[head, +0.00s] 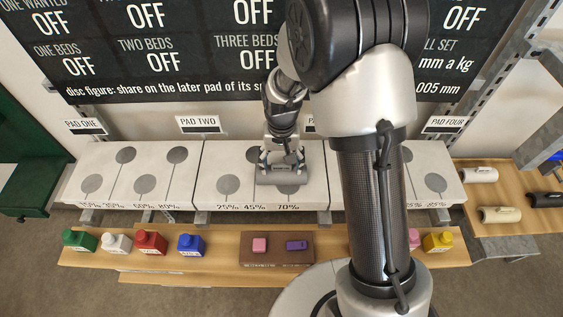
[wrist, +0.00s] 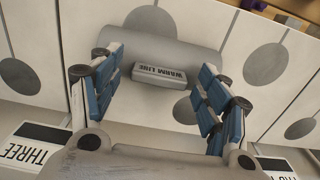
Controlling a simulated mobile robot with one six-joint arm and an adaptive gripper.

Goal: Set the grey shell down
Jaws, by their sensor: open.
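The grey shell (head: 283,178) is a half-round piece lying on the long white bench (head: 227,160), over the panel with the 25%, 45% and 70% marks. In the wrist view the shell (wrist: 190,61) has a raised grey block (wrist: 159,77) on it with a dark lettered label. My gripper (head: 282,158) is open above the shell. In the wrist view its blue-padded fingers (wrist: 162,84) stand on either side of the block, with gaps on both sides. Whether the shell's underside lies flat on the bench is hidden.
Grey discs (head: 176,155) mark the bench. In front, a wooden shelf holds several coloured bottles (head: 150,243) and a brown tray (head: 277,262) with pink and purple blocks. White and cream shells (head: 500,214) lie on the right shelf. My arm hides part of the bench.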

